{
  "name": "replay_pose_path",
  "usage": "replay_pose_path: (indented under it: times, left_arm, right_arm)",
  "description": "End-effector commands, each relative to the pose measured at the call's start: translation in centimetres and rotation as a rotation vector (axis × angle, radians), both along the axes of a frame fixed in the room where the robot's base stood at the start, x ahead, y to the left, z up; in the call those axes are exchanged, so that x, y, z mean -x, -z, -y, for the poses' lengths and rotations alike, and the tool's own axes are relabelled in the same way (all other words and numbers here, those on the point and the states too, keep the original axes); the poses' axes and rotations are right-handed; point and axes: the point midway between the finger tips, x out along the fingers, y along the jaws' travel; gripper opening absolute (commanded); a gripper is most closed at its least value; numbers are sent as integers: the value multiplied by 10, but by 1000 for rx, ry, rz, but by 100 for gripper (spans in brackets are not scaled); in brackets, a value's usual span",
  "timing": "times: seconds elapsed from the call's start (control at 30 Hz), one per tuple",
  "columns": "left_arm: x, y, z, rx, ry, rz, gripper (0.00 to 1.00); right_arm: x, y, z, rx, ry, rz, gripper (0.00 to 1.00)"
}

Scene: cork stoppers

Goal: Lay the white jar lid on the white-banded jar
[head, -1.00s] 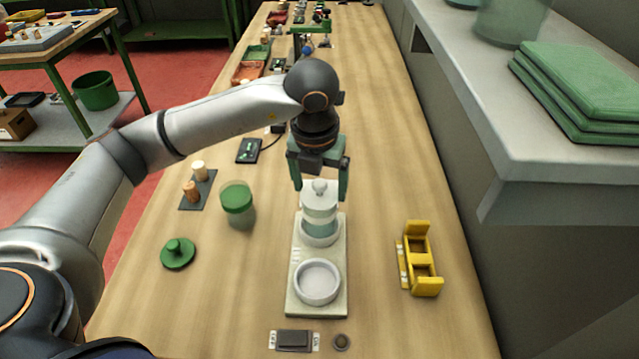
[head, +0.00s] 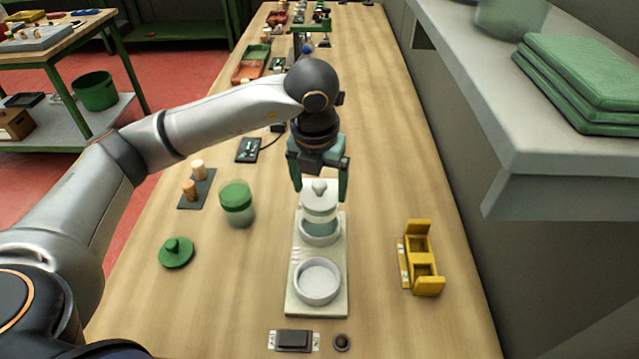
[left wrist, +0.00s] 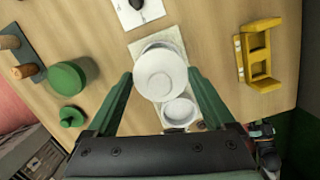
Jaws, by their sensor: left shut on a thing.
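My left gripper (head: 320,186) is above the far end of a pale board (head: 296,255), pointing down. Its fingers are at either side of the white jar lid (head: 319,187), which has a round knob and is held level. In the left wrist view the lid (left wrist: 160,75) shows as a white disc between the green fingers (left wrist: 160,92). The white-banded jar (head: 319,228), with pale glass, stands upright straight below it on the board. I cannot tell whether lid and jar touch. My right gripper is not in view.
A white ring-shaped holder (head: 317,281) on the near board is empty. Left are a green-topped jar (head: 237,197), a green knobbed lid (head: 177,252) and corks on a dark plate (head: 205,185). A yellow rack (head: 421,262) stands right. A grey shelf (head: 560,165) overhangs the right side.

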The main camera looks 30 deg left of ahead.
Motion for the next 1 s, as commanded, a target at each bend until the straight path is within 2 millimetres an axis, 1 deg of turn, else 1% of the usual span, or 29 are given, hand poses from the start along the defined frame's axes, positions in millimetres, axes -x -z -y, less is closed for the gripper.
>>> replay_pose_path:
  times: [0.33,0.7,0.97,1.0]
  left_arm:
    - [0,0,0,0,0,0,35]
    - [0,3,0,0,0,1,35]
    - [0,3,0,0,0,1,35]
    - [0,3,0,0,0,0,92]
  right_arm:
    - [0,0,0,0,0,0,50]
    - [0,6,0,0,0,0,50]
    - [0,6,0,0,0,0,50]
    - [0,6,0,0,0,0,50]
